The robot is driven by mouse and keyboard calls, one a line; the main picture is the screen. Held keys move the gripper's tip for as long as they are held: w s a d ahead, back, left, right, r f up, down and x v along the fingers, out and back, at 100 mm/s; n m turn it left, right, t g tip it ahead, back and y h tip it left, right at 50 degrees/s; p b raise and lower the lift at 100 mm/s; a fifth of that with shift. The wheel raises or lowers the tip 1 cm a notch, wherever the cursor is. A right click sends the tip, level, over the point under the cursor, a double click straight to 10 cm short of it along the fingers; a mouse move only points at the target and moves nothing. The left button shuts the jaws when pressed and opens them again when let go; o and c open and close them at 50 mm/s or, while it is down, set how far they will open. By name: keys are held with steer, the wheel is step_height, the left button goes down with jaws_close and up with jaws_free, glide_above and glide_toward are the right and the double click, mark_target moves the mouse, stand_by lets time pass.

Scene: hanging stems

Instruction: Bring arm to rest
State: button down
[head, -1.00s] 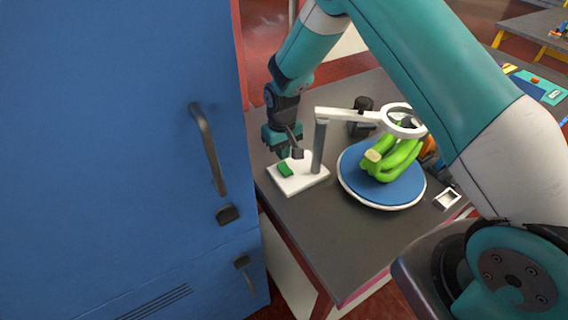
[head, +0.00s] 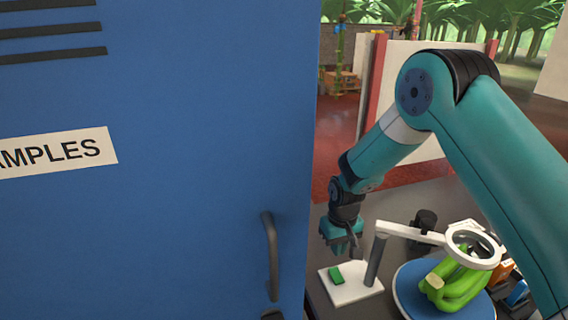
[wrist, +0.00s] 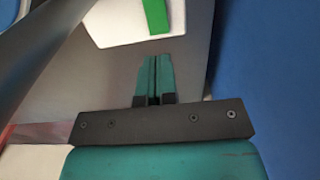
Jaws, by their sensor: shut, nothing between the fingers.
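My gripper (head: 352,245) is at the end of my teal arm, above the left part of the dark table. In the wrist view my gripper (wrist: 154,62) has its two teal fingers pressed together with nothing between them. Just past the fingertips is a white board (wrist: 120,22) with a green block (wrist: 156,14) on it. In the head view the white board (head: 352,291) lies under and beside the gripper, with the green block (head: 336,276) on its left part. The gripper appears apart from both.
A blue cabinet (head: 180,220) with a dark handle (head: 270,255) stands close left of the arm. A magnifier on a grey post (head: 376,260) rises from the board. A black object (head: 424,226) stands behind.

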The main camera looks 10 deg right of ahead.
steer(key=s+a+r+n+y+b, duration=0.1)
steer(key=s+r, duration=0.1)
steer(key=r, duration=0.3)
steer(key=s+a+r, duration=0.2)
steer(key=s+r, duration=0.1)
steer(key=r, duration=0.2)
steer(key=s+r+n+y+b, duration=0.1)
steer(key=s+r, duration=0.5)
steer(key=s, duration=0.6)
steer(key=s+a+r+n+y+b, duration=0.1)
steer(key=s+r, duration=0.5)
steer(key=s, duration=0.7)
steer(key=shift+a+r+n+y+b, duration=0.25)
steer(key=shift+r+n+y+b, duration=0.15)
steer(key=shift+n+y+b, duration=0.4)
steer(key=shift+w, duration=0.1)
steer(key=m+t+h+b, duration=0.1)
steer(key=m+h+b, duration=0.3)
steer(key=m+b, duration=0.15)
glide_above(334, 269)
steer(key=s, duration=0.2)
step_height(334, 269, down, 16)
steer(key=shift+d+n+b, duration=0.15)
steer(key=shift+n+b, duration=0.25)
steer(key=shift+n, duration=0.05)
